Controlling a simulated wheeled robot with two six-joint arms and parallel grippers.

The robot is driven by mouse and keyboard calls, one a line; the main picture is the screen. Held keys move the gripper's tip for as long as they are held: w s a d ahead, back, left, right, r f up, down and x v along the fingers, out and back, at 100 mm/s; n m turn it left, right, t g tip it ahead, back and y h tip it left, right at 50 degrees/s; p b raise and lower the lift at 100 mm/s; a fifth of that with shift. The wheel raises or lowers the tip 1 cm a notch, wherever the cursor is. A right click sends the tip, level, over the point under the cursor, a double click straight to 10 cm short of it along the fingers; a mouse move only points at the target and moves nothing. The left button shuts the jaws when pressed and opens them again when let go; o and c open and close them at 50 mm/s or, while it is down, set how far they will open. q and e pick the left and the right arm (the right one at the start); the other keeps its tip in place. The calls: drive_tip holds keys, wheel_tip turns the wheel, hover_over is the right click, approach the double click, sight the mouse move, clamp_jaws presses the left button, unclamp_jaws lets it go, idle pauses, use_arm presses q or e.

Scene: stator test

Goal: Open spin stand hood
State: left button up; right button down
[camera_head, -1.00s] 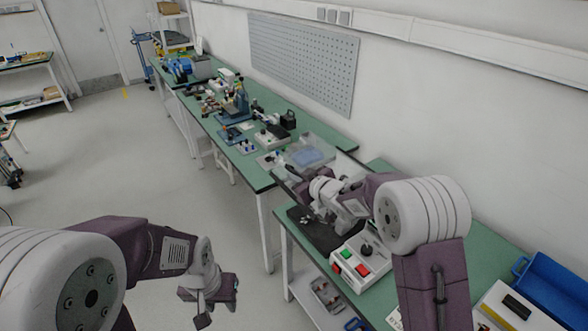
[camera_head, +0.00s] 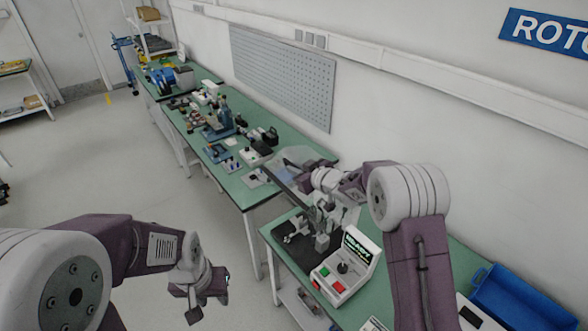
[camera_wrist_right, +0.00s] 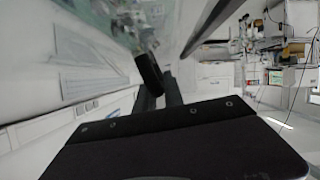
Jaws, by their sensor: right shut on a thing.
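The spin stand, with grey upright parts (camera_head: 320,238) on a dark base (camera_head: 291,228), stands on the near green bench in the head view. Its clear hood (camera_head: 287,161) shows faintly behind the stand, raised and tilted, near my right gripper (camera_head: 304,184). In the right wrist view my right gripper (camera_wrist_right: 158,98) is shut on the black bar-like hood handle (camera_wrist_right: 149,72). A clear panel with a dark edge (camera_wrist_right: 212,28) runs beyond it. My left gripper (camera_head: 207,300) is open and empty over the floor, well left of the bench.
A control box (camera_head: 345,268) with a display, a black knob, and green and red buttons stands right of the spin stand. A blue bin (camera_head: 520,298) is at the right. Equipment fills the farther bench (camera_head: 225,185). The wall with a pegboard (camera_head: 280,78) is behind.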

idle(0.3)
drive_tip(key=c, duration=1.7)
unclamp_jaws()
drive_tip(key=shift+s+d, duration=0.2)
wheel_tip(320, 180, up, 3)
drive_tip(key=b, duration=0.3)
hover_over(315, 194)
drive_tip(key=a, duration=0.1)
drive_tip(key=shift+w+r, duration=0.15)
drive_tip(key=shift+w, duration=0.15)
drive_tip(key=shift+s+d+r+p, duration=0.25)
drive_tip(key=shift+d+r+p, duration=0.05)
drive_tip(key=shift+d+p, duration=0.15)
drive_tip(key=shift+w+d+f+p+v, duration=0.25)
drive_tip(key=shift+p+v, duration=0.5)
drive_tip(key=shift+v, duration=0.75)
drive_tip(key=shift+w+d+r+p+v, duration=0.1)
drive_tip(key=shift+d+p+v, duration=0.45)
drive_tip(key=shift+v, duration=1)
drive_tip(key=shift+w+d+f+p+v, duration=0.1)
drive_tip(key=shift+p+v, duration=0.8)
drive_tip(key=shift+v, duration=0.6)
